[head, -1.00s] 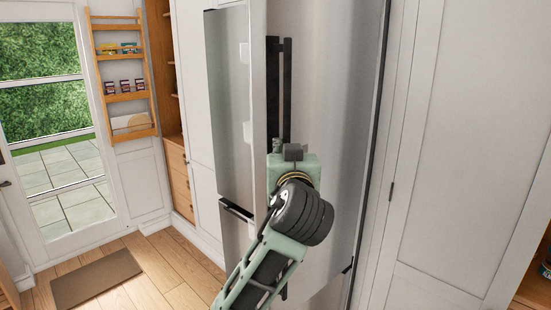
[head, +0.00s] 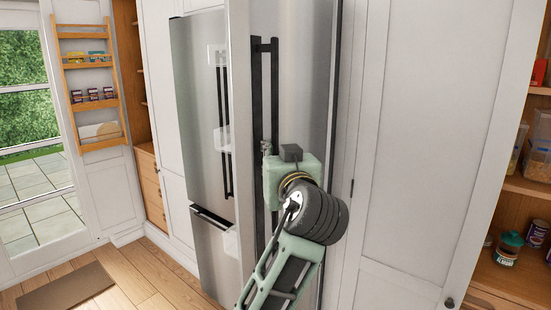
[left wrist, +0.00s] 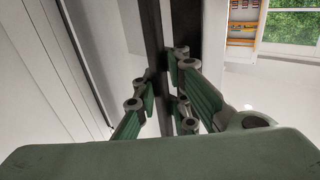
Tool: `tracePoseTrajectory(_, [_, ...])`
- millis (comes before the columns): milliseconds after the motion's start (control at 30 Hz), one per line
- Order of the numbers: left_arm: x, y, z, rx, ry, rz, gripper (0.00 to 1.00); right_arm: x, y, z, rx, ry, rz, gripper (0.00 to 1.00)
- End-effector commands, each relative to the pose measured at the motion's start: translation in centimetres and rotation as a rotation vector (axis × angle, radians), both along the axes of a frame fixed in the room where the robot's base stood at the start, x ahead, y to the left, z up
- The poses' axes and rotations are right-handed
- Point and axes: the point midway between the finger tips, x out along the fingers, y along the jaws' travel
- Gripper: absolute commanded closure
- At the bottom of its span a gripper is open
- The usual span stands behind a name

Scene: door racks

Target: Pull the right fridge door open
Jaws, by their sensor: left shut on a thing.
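The right fridge door (head: 300,70) is a tall steel panel standing ajar, its pale side edge (head: 238,60) turned to me. A long black vertical handle (head: 257,100) runs down its face. My left gripper (head: 266,152) is shut on this handle at about mid-height, its arm reaching up from below. In the left wrist view the green fingers (left wrist: 165,85) lie on both sides of the dark handle bar (left wrist: 153,30). The wrist hides part of the handle and lower door. The left fridge door (head: 195,110) shows behind the edge. My right gripper is not in view.
A white cabinet panel (head: 420,150) stands close on the right, with open shelves of jars (head: 510,243) beyond it. At the left are a wooden wall rack (head: 90,95), a glass door, and a brown mat (head: 68,290) on clear wooden floor.

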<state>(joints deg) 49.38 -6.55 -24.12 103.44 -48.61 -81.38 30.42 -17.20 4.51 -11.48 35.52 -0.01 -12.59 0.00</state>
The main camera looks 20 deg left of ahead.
Motion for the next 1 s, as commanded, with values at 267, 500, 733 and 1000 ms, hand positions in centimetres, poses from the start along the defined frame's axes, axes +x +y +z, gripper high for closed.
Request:
tracePoseTrajectory(267, [0.0,0.2,-0.8,-0.002,0.017,0.009,0.88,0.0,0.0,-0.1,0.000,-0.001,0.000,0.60])
tracePoseTrajectory(500, [0.0,0.2,-0.4,-0.002,0.010,0.006,0.69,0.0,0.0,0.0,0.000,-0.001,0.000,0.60])
tracePoseTrajectory(733, [0.0,0.1,-0.3,-0.003,0.007,0.004,0.69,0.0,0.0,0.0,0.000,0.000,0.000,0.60])
tracePoseTrajectory(1000, [-1.6,-0.9,-0.3,-0.006,0.007,0.001,0.69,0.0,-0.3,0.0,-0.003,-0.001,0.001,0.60])
